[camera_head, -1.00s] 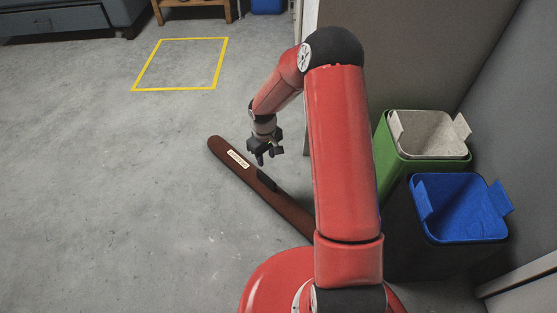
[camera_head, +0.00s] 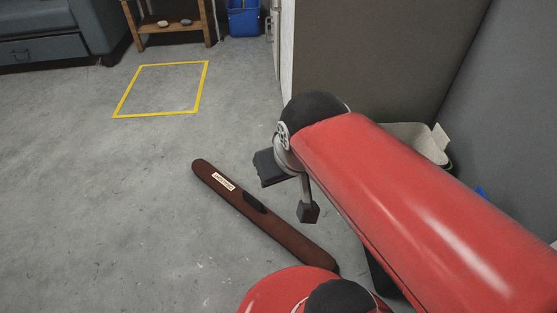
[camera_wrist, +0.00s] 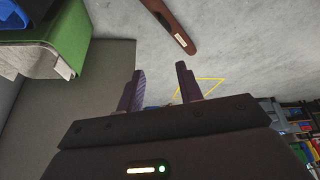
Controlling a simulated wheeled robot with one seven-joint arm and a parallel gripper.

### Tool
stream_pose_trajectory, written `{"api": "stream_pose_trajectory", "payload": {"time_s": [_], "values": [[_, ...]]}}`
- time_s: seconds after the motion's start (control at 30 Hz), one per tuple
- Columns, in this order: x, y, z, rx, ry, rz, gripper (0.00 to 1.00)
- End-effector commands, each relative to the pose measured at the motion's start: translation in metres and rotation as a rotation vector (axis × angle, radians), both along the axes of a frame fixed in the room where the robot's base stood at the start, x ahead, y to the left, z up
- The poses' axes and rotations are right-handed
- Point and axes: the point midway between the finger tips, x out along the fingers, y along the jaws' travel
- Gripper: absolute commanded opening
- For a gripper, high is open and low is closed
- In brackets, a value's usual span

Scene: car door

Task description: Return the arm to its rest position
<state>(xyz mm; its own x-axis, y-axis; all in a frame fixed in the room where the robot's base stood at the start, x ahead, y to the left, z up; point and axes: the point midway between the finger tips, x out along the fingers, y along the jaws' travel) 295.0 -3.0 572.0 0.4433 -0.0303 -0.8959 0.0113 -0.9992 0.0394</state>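My gripper (camera_wrist: 160,68) is open and empty in the wrist view, with its two dark fingers apart and only floor and wall behind them. In the head view, my red arm folds back toward the lower right, large and close to the camera. Dark parts of its end hang below the black joint; the fingers cannot be made out clearly there. A long, narrow brown door-like piece (camera_head: 281,236) with a white label and a dark handle shows beyond the arm. My gripper is apart from it. Its near end is partly hidden by my red base. It also shows in the wrist view (camera_wrist: 172,25).
A yellow square (camera_head: 117,103) is marked on the open grey floor at left. Bins (camera_head: 420,140) stand by the wall at right, mostly hidden behind my arm. A grey cabinet (camera_head: 50,45), a wooden stand (camera_head: 168,28) and a blue bucket (camera_head: 243,20) are at the back.

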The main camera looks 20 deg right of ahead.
Motion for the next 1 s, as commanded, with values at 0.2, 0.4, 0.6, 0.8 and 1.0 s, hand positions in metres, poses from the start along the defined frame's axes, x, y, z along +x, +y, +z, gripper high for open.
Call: {"api": "stream_pose_trajectory", "payload": {"time_s": [0.2,0.4,0.6,0.8,1.0], "values": [[-0.02,0.003,0.001,0.041,-0.033,-0.011,0.36],[-0.02,0.003,0.001,0.041,-0.032,-0.011,0.36],[-0.02,0.003,0.018,0.04,-0.033,-0.011,0.36],[-0.02,0.003,0.07,0.04,-0.033,-0.011,0.36],[-0.019,0.003,0.108,0.04,-0.033,-0.011,0.36]]}}
